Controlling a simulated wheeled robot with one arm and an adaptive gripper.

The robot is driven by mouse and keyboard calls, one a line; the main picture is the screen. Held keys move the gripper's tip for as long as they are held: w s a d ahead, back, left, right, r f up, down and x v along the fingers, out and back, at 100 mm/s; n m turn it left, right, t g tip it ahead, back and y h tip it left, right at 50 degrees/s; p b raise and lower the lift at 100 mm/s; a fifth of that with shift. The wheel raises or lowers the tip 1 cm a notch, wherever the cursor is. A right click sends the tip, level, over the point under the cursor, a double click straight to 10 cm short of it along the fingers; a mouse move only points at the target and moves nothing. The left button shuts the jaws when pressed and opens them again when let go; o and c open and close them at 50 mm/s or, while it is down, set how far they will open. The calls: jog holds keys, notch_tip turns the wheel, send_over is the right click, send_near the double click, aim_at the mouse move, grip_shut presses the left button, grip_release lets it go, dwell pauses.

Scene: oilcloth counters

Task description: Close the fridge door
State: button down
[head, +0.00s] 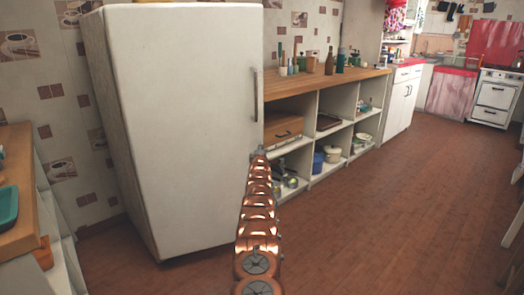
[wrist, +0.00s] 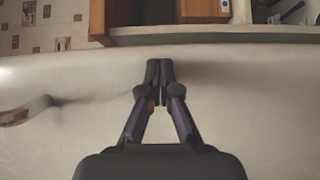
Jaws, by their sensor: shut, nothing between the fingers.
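The white fridge (head: 185,120) stands at the left in the head view. Its large door face shows with a grey vertical handle (head: 255,95) near the right edge. I see no clear gap around the door from here, and its right edge is partly behind my arm. My gripper (head: 259,150) is at the door's right edge, below the handle. In the wrist view my gripper (wrist: 160,68) is shut and empty, its fingertips against or just over the white door surface (wrist: 60,75). The handle (wrist: 28,110) shows at the left there. I cannot tell whether the tips touch.
A wooden counter (head: 335,82) with bottles and open shelves below stands right of the fridge. Another wooden counter (head: 15,215) with a green tray (head: 8,207) is at the near left.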

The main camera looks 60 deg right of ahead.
jog(key=shift+s, duration=0.25)
